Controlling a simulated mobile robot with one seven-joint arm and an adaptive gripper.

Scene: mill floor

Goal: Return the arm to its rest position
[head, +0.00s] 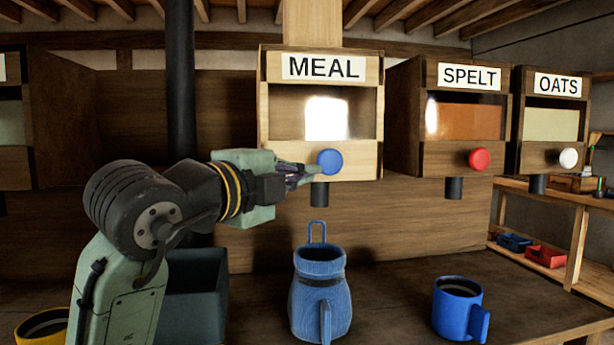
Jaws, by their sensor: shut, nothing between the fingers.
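My arm reaches in from the lower left in the head view. My gripper (310,172) is shut and empty, with its fingertips at the blue knob (329,161) on the front of the MEAL dispenser (370,163). I cannot tell whether the tips touch the knob. The dark spout (320,195) is just below the fingertips. A blue jug (320,293) stands upright on the bench under that spout, below my gripper.
A blue mug (458,308) stands at the right on the bench (400,320). The SPELT dispenser (468,140) and OATS dispenser (550,130) are to the right. A dark green bin (197,300) and a yellow mug (42,325) are beside my arm. A black post (180,80) rises behind it.

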